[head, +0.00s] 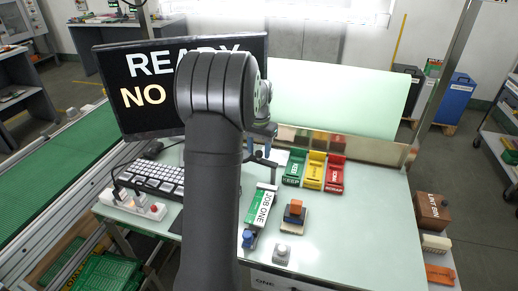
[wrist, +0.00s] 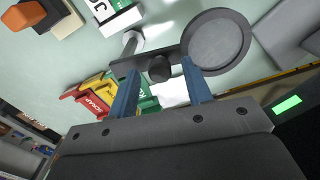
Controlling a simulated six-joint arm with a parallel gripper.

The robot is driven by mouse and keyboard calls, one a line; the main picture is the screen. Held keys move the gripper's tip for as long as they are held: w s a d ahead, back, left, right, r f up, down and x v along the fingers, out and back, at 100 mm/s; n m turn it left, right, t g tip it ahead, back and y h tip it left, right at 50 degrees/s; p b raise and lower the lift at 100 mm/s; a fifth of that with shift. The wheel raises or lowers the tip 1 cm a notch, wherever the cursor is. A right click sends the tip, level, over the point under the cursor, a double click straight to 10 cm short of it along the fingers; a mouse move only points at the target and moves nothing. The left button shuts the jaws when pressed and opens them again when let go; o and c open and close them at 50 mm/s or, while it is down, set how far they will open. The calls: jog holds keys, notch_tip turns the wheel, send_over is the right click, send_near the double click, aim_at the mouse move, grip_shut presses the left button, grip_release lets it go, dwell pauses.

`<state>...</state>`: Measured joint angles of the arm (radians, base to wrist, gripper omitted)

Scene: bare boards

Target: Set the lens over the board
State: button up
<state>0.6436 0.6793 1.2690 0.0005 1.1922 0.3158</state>
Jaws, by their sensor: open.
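The lens (wrist: 216,42) is a round grey disc in a dark rim, at the upper middle of the wrist view. It joins a dark bar with a round black knob (wrist: 159,69), and a pale post stands by the bar's other end. My gripper (wrist: 160,80) is open, its two blue fingers apart on either side of the knob; I cannot tell whether they touch it. In the head view my gripper (head: 261,147) is behind my arm, near the back of the table, and the lens is mostly hidden. I cannot pick out a circuit board for certain.
A green and white JOB ONE piece (head: 261,206) lies mid-table. An orange-topped block (head: 294,213) and a grey knobbed piece (head: 282,252) are right of it. Green (head: 294,170), yellow (head: 315,172) and red (head: 335,175) bins stand behind. A keypad (head: 152,180) is left. The table's right side is clear.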

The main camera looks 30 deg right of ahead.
jog(key=shift+c, duration=0.4)
grip_shut()
